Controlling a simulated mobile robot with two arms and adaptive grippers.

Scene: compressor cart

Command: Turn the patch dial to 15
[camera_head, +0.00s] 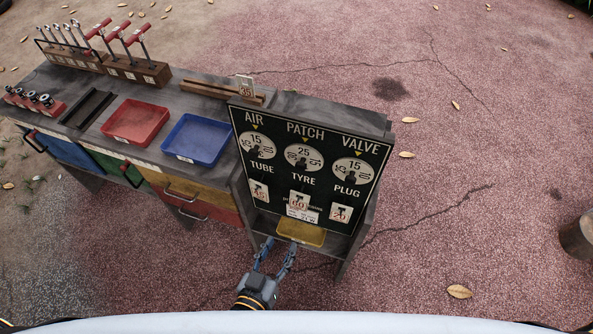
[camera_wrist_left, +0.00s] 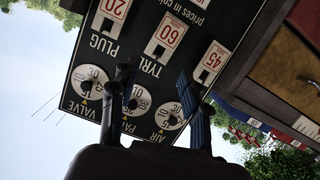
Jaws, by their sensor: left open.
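The patch dial (camera_head: 303,157) is the middle of three round white dials on a dark price board (camera_head: 287,203). In the head view, 25 stands at its top under the yellow pointer. In the wrist view the board is upside down, and a finger partly covers the patch dial (camera_wrist_left: 138,100). My left gripper (camera_head: 281,243) is open and empty, below and in front of the board in the head view. Its two fingers (camera_wrist_left: 157,72) show apart in the wrist view. I cannot tell from this whether they touch the board. My right gripper is not in view.
The air dial (camera_head: 257,147) and valve dial (camera_head: 353,170) flank it, both with 15 at top. Price cards hang below; a yellow tray (camera_head: 301,232) sits at the board's foot. The bench to the left holds a red tray (camera_head: 135,122), a blue tray (camera_head: 197,139) and tools.

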